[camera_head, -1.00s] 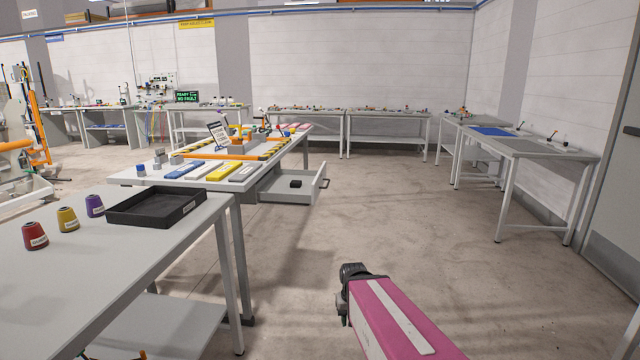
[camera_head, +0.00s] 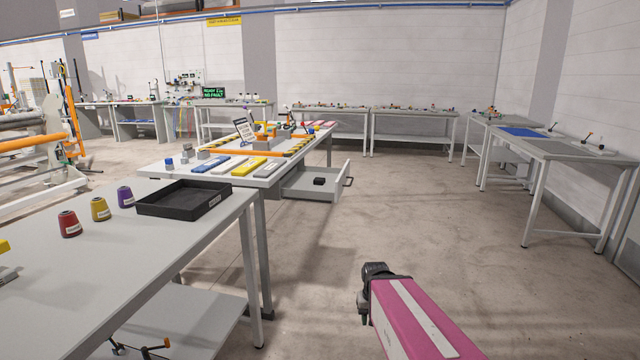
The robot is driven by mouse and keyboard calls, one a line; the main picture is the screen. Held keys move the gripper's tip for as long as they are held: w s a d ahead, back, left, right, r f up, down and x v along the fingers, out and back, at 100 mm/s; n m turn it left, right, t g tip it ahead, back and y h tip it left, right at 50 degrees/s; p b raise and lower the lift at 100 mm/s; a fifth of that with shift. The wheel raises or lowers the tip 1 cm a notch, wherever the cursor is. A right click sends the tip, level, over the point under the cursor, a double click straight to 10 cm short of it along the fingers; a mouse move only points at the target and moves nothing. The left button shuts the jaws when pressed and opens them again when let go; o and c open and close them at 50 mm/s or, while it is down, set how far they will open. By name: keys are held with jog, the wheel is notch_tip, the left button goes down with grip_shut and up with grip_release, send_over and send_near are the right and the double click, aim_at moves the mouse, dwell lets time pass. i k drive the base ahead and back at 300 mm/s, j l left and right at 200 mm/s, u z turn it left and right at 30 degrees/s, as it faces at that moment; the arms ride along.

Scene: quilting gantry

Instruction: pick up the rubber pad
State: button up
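A small black block, which looks like the rubber pad (camera_head: 319,181), lies in the open grey drawer (camera_head: 306,194) of the middle workbench. It is small in the picture, and its material cannot be made out. My pink arm reaches up from the bottom edge, right of centre. The dark end of the arm, where my gripper (camera_head: 365,306) is, hangs over bare floor, nearer to me than the drawer and well apart from it. Its fingers cannot be made out clearly, and nothing shows held in it.
A grey table (camera_head: 120,262) at near left bears a black tray (camera_head: 184,205) and red, yellow and purple cones. The middle workbench (camera_head: 160,172) bears coloured bars. A table with a blue mat (camera_head: 524,132) stands at right. The floor (camera_head: 400,210) between is clear.

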aim_at(319, 181)
jog(key=z, duration=0.4)
jog(key=i+z, duration=0.1)
jog(key=i, duration=1.1)
jog(key=i+l, duration=0.1)
jog(key=i, duration=5.2)
jog(key=i+u, duration=0.15)
jog(key=u, duration=0.35)
jog(key=i+u, duration=0.15)
jog(key=u, duration=0.3)
jog(key=i+l+u, duration=0.1)
jog(key=u, duration=0.4)
